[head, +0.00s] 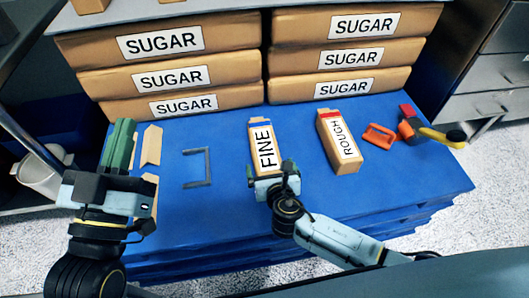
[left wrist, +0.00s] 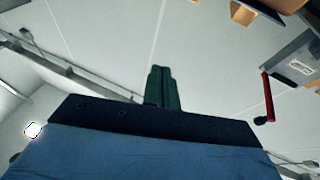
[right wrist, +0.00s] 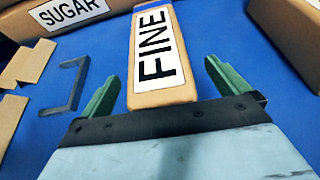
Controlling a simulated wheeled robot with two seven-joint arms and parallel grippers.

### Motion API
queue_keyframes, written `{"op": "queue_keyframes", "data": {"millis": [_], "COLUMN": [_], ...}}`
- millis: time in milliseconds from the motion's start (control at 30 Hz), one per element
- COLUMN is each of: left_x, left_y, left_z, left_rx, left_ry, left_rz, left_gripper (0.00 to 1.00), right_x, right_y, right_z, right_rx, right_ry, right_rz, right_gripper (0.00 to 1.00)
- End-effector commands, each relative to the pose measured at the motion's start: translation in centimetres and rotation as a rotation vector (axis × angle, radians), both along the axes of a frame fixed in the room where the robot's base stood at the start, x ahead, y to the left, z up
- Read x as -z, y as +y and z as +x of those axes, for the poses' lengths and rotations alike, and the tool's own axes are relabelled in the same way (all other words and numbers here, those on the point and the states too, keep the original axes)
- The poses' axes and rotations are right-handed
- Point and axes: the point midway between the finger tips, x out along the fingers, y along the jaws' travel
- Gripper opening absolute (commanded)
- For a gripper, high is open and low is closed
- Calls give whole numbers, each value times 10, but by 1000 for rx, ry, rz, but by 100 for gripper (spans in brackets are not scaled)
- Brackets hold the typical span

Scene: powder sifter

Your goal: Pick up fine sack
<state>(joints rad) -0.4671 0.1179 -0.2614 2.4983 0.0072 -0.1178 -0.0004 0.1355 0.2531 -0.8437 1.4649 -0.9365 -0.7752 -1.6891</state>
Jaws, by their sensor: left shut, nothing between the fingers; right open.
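The fine sack (head: 263,152) is a brown block with a white FINE label, on the blue surface in the middle of the head view. It also shows in the right wrist view (right wrist: 157,60). My right gripper (right wrist: 166,88) is open at the sack's near end, its green fingers on either side of that end; I cannot tell whether they touch it. In the head view the right gripper (head: 272,176) hides the sack's near end. My left gripper (head: 120,145) is shut and empty at the left; its fingers show together in the left wrist view (left wrist: 160,88).
The rough sack (head: 340,142) stands right of the fine sack. Orange and yellow tools (head: 425,128) lie farther right. A grey bracket (head: 197,167) and brown pieces (head: 151,146) lie left. Stacked SUGAR sacks (head: 160,45) line the back. The blue surface (head: 400,185) is clear at front right.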

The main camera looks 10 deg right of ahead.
Motion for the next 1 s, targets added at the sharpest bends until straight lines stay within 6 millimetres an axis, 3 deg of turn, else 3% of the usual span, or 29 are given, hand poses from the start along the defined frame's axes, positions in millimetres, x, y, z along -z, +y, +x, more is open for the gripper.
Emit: {"op": "queue_keyframes", "data": {"millis": [300, 700, 1000], "left_x": [-28, -35, -35], "left_y": [1, 3, 3], "left_z": [-17, -22, -22], "left_rx": [7, 7, 7], "left_ry": [-266, -324, -323], "left_rz": [-83, -99, -99], "left_gripper": [0, 0, 0], "right_x": [10, 11, 11], "right_y": [2, 2, 2], "right_z": [25, 31, 31], "right_rx": [1, 0, 0], "right_ry": [0, 2, 2], "right_rz": [0, 0, 0], "right_gripper": [100, 100, 61]}}
